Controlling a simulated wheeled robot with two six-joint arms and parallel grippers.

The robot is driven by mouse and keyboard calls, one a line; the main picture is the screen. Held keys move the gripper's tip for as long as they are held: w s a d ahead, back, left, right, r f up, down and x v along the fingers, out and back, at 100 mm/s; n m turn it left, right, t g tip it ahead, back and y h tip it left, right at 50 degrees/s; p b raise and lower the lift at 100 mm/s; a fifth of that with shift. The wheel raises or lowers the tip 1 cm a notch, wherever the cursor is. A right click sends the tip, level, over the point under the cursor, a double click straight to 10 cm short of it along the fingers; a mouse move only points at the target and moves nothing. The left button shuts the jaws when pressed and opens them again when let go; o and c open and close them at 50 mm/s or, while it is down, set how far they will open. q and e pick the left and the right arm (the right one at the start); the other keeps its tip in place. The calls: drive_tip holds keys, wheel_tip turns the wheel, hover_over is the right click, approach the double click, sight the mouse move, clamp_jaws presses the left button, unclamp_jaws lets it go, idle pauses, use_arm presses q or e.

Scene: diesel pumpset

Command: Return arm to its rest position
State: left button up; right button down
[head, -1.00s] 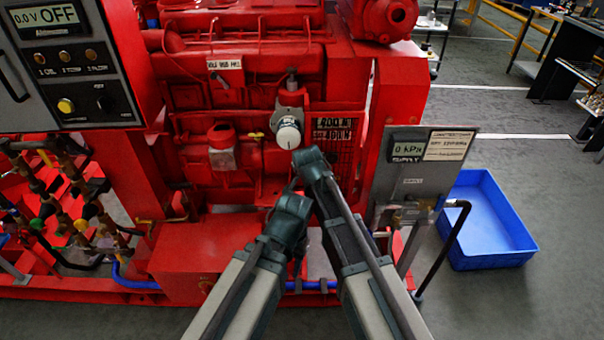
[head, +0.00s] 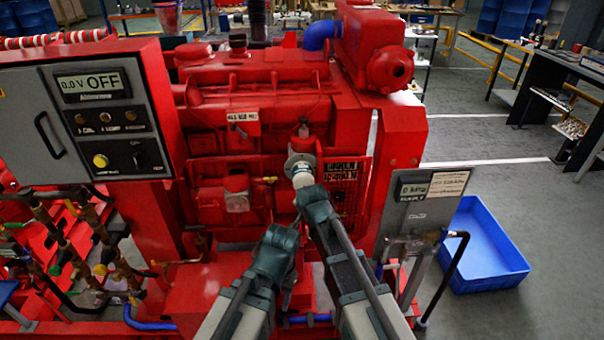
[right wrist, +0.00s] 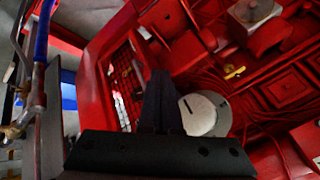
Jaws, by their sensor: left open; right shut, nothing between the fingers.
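The task names no object apart from my arm. My left gripper (head: 288,292) is low in front of the red engine, at the end of the arm from the lower left. It is open, with its fingers small and partly hidden by its wrist. My right arm reaches up beside it to a white round cap (head: 302,179) on the engine. Its own wrist hides the right gripper in the head view. In the right wrist view the dark fingers of my right gripper (right wrist: 161,85) are shut and empty, close beside the white cap (right wrist: 204,112); contact cannot be told.
The red engine (head: 250,105) fills the centre. A grey control panel (head: 108,125) reading OFF is at left, above pipes and valves. A pressure panel (head: 420,205) is at right, near a blue bin (head: 485,250). Grey floor (head: 480,135) is open behind the bin.

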drive_tip(key=s+d+f+n+g, duration=0.2)
drive_tip(key=s+d+n+g, duration=0.15)
drive_tip(key=s+d, duration=0.55)
drive_tip(key=s+d+f+n+g, duration=0.2)
drive_tip(key=s+d+n+g, duration=0.3)
drive_tip(key=s, duration=0.7)
drive_tip(key=s+a+r+n+h+p, duration=0.2)
drive_tip(key=s+a+r+p, duration=0.3)
drive_tip(key=a, duration=0.4)
drive_tip(key=shift+s+a+r+n+t+p, duration=0.2)
drive_tip(key=shift+a+r+n+t+p, duration=0.25)
drive_tip(key=shift+r+p, duration=0.4)
drive_tip(key=shift+d, duration=0.1)
